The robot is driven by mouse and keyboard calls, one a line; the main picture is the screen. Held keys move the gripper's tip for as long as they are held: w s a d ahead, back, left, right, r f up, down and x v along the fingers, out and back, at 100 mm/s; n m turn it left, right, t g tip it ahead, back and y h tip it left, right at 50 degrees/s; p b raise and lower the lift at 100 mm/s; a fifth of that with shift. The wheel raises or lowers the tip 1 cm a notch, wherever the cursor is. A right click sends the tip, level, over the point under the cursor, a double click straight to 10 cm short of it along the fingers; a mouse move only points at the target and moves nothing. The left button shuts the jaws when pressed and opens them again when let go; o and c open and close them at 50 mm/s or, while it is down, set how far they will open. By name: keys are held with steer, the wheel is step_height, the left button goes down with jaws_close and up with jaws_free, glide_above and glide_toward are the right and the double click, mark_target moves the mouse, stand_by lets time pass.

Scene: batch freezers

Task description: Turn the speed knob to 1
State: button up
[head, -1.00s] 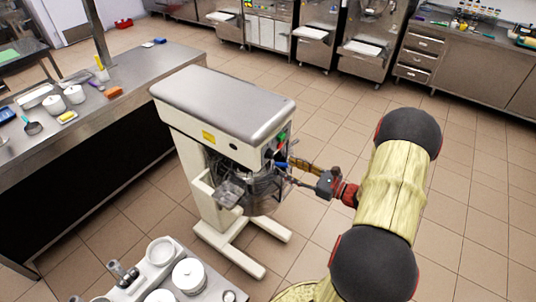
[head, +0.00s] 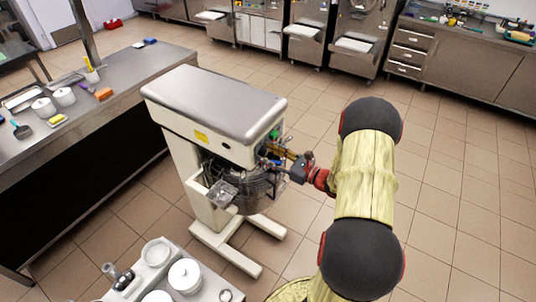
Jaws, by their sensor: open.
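A large floor-standing mixer (head: 215,103) with a grey top and cream body stands in the middle of the head view. Its control side faces right, with a green button (head: 274,134) near the upper front edge. The speed knob cannot be made out; the gripper and its fingers cover much of that side. My gripper (head: 277,162) is open and close to the control side, just below the green button. Whether a finger touches the mixer cannot be told. The mixing bowl (head: 254,190) sits under the head, behind a wire guard.
A steel counter (head: 130,82) with white pots and an orange block (head: 104,94) runs along the left. A cart (head: 207,282) with white pots stands at the front. Steel machines and a drawer counter (head: 460,60) line the back. Tiled floor to the right is clear.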

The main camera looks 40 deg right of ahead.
steer(key=shift+c, duration=0.5)
steer(key=shift+s+r, duration=0.1)
steer(key=c, duration=1)
steer(key=shift+n+b, duration=0.3)
steer(key=shift+c, duration=0.2)
steer(key=n+b, duration=0.4)
steer(key=b, duration=0.1)
steer(key=shift+n, duration=0.3)
steer(key=n+b, duration=0.4)
steer(key=b, duration=0.1)
steer(key=shift+n+b, duration=0.3)
steer(key=shift+b, duration=0.05)
steer(key=n+b, duration=0.2)
steer(key=b, duration=0.2)
steer(key=n+b, duration=0.3)
steer(key=b, duration=0.1)
steer(key=shift+a+f, duration=0.15)
steer(key=shift+f, duration=0.05)
steer(key=n+b, duration=0.2)
steer(key=b, duration=0.2)
steer(key=shift+r+n, duration=0.1)
steer(key=shift+n, duration=0.2)
steer(key=shift+n+b, duration=0.3)
steer(key=shift+b, duration=0.4)
steer(key=shift+r, duration=0.2)
